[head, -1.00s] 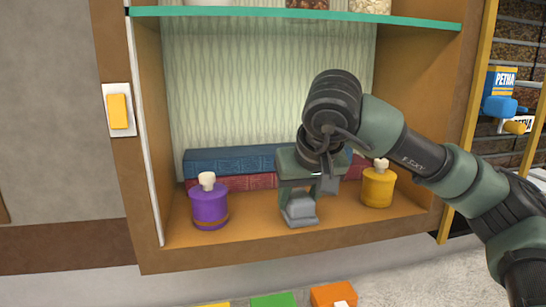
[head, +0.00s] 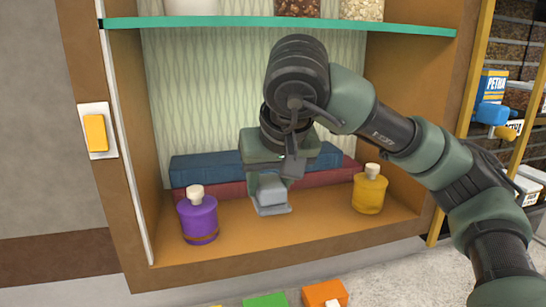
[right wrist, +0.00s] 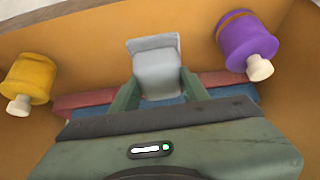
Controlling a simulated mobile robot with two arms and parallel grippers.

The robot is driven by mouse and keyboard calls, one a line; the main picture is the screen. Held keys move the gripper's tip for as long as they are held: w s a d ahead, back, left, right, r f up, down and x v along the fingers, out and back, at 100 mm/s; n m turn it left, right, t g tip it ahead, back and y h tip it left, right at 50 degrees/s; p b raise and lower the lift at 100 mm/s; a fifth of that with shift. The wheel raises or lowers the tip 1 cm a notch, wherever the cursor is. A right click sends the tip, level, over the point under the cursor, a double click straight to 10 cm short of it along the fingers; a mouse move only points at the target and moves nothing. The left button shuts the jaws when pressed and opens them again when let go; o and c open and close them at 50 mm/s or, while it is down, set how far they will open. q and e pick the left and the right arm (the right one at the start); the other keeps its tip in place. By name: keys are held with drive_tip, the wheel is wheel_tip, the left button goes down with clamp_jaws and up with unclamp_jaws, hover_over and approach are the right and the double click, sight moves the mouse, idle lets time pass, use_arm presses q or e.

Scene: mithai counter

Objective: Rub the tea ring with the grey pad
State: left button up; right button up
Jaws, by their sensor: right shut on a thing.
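My right gripper (head: 270,188) is shut on the grey pad (head: 272,196), inside the cabinet between two bottles. The right wrist view shows the pad (right wrist: 157,72) between the green fingers (right wrist: 160,88). Whether the pad touches the shelf floor (head: 310,220) is hard to tell. A purple bottle (head: 199,220) with a cream stopper stands left of the gripper. A thin brown band (head: 201,237) runs round its lower part; I cannot tell if this is the tea ring. No other ring shows on the bare shelf floor. My left gripper is not in view.
A yellow bottle (head: 369,192) stands to the right of the pad. A blue book (head: 206,167) lies on a red book (head: 325,176) behind the gripper. A glass shelf (head: 230,22) with jars is above. The cabinet's left wall (head: 128,130) is close to the purple bottle.

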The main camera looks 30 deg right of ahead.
drive_tip(key=shift+a+r+p, duration=0.25)
drive_tip(key=shift+r+p, duration=0.35)
drive_tip(key=shift+r, duration=0.6)
drive_tip(key=shift+w+d, duration=0.1)
drive_tip(key=shift+d, duration=0.05)
